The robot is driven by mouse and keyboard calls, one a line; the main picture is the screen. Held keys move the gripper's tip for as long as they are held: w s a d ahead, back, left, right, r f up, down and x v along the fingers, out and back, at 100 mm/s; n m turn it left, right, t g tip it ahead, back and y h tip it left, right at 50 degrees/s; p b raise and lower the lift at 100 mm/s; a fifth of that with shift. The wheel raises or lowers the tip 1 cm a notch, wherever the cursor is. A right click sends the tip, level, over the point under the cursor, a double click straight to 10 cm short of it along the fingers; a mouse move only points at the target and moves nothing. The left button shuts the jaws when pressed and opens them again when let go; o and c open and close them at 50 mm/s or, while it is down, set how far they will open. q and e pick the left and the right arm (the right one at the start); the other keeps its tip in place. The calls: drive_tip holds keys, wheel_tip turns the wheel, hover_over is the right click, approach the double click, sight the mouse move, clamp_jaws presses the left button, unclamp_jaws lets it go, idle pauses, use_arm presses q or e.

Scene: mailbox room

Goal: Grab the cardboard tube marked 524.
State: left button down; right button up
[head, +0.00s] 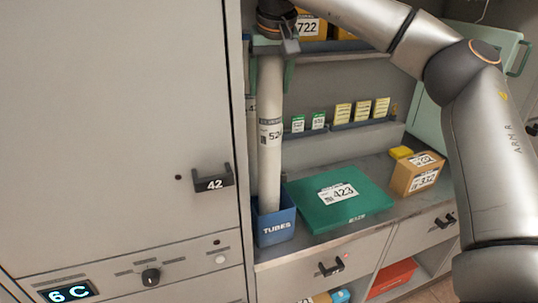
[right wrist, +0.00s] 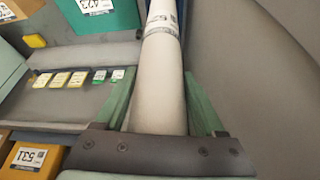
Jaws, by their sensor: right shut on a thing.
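The cardboard tube (head: 270,150) is long and off-white, with a label whose visible digits begin "52". It stands nearly upright in the blue bin marked TUBES (head: 275,228). My right gripper (head: 271,62) is at the tube's upper end, its green fingers on either side of it, shut on it. In the right wrist view the tube (right wrist: 160,90) runs between the two green fingers. The tube's top is hidden by my gripper, and its foot is inside the bin. My left gripper is not in view.
A grey cabinet door (head: 120,110) with handle 42 is close on the left. A green box marked 423 (head: 340,198) and a brown box (head: 416,175) lie on the counter. Small cards stand on a ledge behind.

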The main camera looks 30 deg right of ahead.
clamp_jaws()
drive_tip(key=shift+a+r, duration=0.1)
drive_tip(key=shift+r, duration=0.1)
idle(0.5)
